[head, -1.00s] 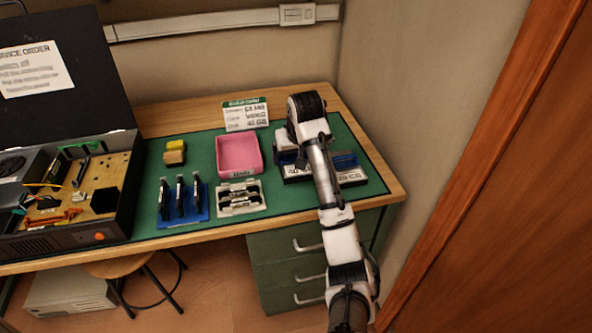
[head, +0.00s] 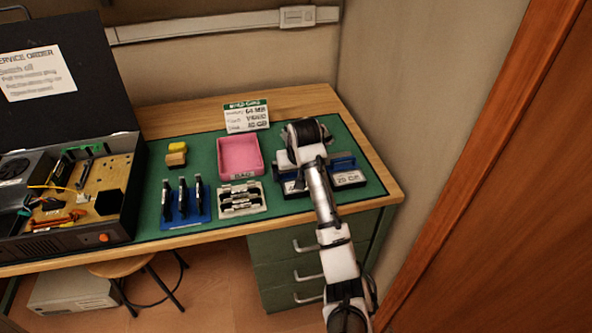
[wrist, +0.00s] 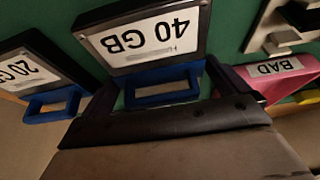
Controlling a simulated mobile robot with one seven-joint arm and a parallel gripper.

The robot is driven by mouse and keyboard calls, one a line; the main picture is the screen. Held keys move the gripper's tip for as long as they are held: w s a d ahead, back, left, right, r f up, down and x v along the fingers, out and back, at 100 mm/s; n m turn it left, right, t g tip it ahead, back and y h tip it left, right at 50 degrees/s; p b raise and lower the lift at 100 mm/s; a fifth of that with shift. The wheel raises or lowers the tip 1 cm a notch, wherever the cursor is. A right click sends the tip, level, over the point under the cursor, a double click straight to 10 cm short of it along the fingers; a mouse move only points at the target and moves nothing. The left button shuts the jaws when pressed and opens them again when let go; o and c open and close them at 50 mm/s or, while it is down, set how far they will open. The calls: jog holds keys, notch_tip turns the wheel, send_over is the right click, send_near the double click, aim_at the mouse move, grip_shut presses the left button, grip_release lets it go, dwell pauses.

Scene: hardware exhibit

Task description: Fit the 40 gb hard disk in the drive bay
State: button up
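The 40 GB hard disk (wrist: 150,38) is a black box with a white label, upside down in the wrist view, and a blue loop handle (wrist: 162,92) on its near side. In the head view the 40 GB disk (head: 292,188) is partly covered by my arm. My gripper (wrist: 165,90) is at the blue handle, one dark finger on each side; a narrow green gap shows beside the left finger, so it looks open. The open computer case (head: 92,240) stands at the left of the bench; I cannot clearly pick out its drive bay.
A 20 GB disk (head: 347,179) with a blue handle is close beside the 40 GB one. A pink BAD tray (head: 239,168), a blue rack (head: 187,223) of cards and a pale holder (head: 240,212) lie between disks and case. A wall is close at right.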

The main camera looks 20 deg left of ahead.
jog(key=shift+f+b, duration=0.2)
jog(key=shift+b, duration=0.6)
jog(key=p+v, duration=0.3)
jog(key=v, duration=1.1)
jog(key=shift+s+d, duration=0.15)
jog(key=shift+d, duration=0.15)
